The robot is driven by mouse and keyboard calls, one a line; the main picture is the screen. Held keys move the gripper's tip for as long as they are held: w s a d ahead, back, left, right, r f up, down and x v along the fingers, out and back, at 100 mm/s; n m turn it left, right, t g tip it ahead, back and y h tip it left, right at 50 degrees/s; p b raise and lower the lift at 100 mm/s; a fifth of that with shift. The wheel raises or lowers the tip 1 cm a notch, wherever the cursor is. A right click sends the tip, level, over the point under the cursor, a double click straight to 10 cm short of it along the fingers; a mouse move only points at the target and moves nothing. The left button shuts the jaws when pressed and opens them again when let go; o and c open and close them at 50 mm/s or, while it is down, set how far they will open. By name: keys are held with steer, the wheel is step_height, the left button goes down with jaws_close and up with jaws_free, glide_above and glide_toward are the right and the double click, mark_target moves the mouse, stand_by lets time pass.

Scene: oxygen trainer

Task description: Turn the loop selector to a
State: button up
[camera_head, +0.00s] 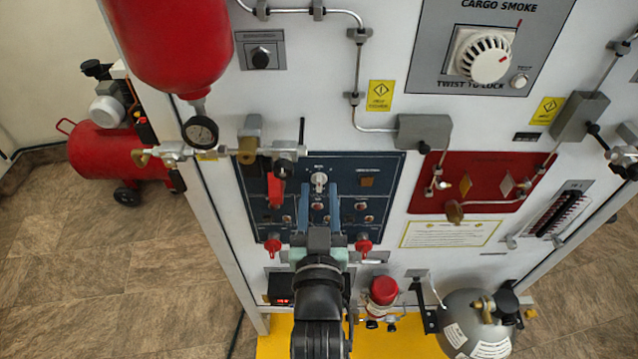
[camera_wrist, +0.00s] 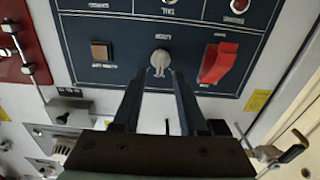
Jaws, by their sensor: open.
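The loop selector (camera_head: 319,180) is a small whitish knob at the upper middle of a dark blue panel (camera_head: 385,178). In the wrist view the selector (camera_wrist: 160,59) appears upside down, just beyond my fingertips; its narrow grip lies roughly upright in the picture. The small lettering around it is too blurred to read surely. My gripper (camera_head: 319,191) is open and empty, its two blue fingers pointing at the panel. In the wrist view my gripper (camera_wrist: 159,79) has one finger toward each side of the selector. I cannot tell the remaining gap in depth.
A red guarded switch (camera_wrist: 218,63) and a square brown button (camera_wrist: 102,50) flank the selector. A pressure gauge (camera_head: 200,132) and valve fittings (camera_head: 250,140) project at the upper left. Red knobs (camera_head: 363,245) sit along the panel's bottom.

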steer(key=shift+w, duration=0.8)
steer(key=shift+c, duration=0.2)
jaws_close()
